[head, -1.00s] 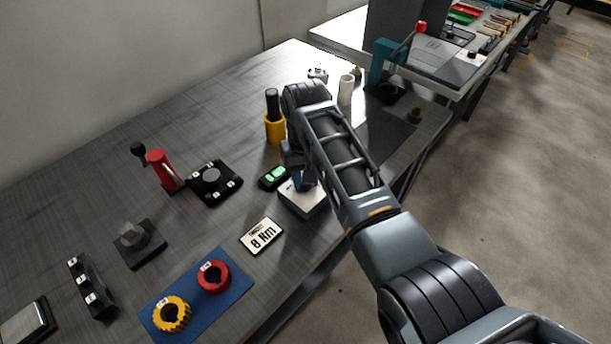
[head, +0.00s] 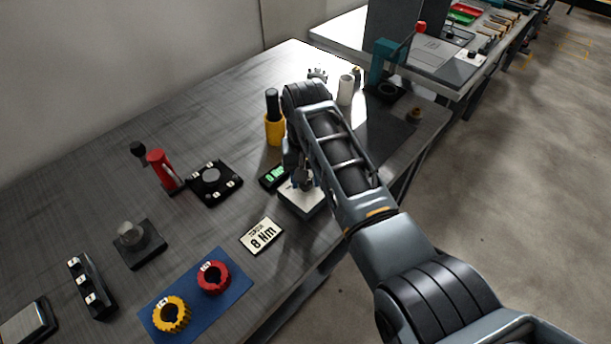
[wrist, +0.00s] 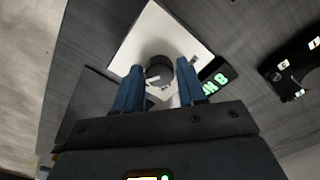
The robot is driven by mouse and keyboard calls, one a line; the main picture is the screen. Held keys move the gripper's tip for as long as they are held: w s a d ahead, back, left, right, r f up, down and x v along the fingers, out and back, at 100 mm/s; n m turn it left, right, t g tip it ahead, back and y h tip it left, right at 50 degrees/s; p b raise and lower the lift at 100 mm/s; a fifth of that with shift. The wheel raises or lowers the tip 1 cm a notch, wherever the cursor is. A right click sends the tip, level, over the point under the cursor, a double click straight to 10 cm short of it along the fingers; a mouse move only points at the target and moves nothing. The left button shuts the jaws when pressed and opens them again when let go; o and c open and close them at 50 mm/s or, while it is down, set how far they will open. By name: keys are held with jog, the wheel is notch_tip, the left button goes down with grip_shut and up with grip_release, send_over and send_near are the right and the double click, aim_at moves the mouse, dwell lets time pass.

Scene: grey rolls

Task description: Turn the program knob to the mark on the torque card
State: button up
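The program knob (wrist: 159,68) is a dark round knob on a white square box (wrist: 165,28). In the head view the box (head: 301,201) sits near the bench's right edge, with its knob partly hidden by my arm. My gripper (wrist: 160,68) has two blue fingers standing apart above the box, one on each side of the knob; they look clear of it. The torque card (head: 261,236) lies flat left of the box and reads 8 Nm. A black unit with a green display (head: 275,175) lies behind the box; in the wrist view its display (wrist: 213,82) seems to read OK 8.
A yellow holder with a black handle (head: 274,127) stands behind the display. A black plate with a round dial (head: 213,182), a red lever (head: 160,170) and a blue mat (head: 231,295) with yellow and red rings are to the left. Bare bench lies between them.

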jog(key=o, duration=0.3)
notch_tip(320, 180, up, 8)
jog(key=shift+f+b, duration=0.1)
jog(key=shift+b, duration=0.4)
dwell(0.4)
